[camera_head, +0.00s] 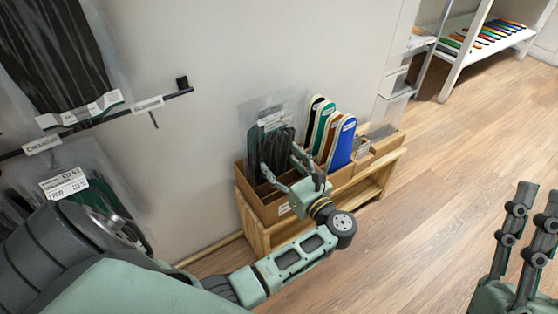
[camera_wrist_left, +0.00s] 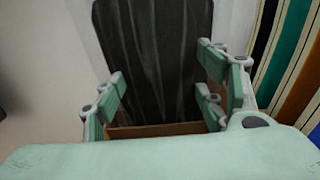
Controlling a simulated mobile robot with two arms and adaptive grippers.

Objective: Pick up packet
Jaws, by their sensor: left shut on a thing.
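The packet (camera_head: 270,113) is a clear plastic bag with dark contents and a white label. It stands upright in the left part of a brown box on a low wooden shelf. My left gripper (camera_head: 282,162) is at the packet, with its fingers shut on it. In the left wrist view the dark packet (camera_wrist_left: 155,60) rises between the fingers of my left gripper (camera_wrist_left: 165,95), above the cardboard edge. The packet's lower part is hidden in the box. My right gripper (camera_head: 525,235) is at the right edge, empty, with its fingers apart.
Several colored insoles (camera_head: 340,142) stand right of the packet in the brown box (camera_head: 268,207) on the wooden shelf (camera_head: 258,240). Other packets (camera_head: 62,60) hang from a wall rack (camera_head: 110,117) at left. A white shelf (camera_head: 452,60) stands far right. The wooden floor (camera_head: 430,180) is clear.

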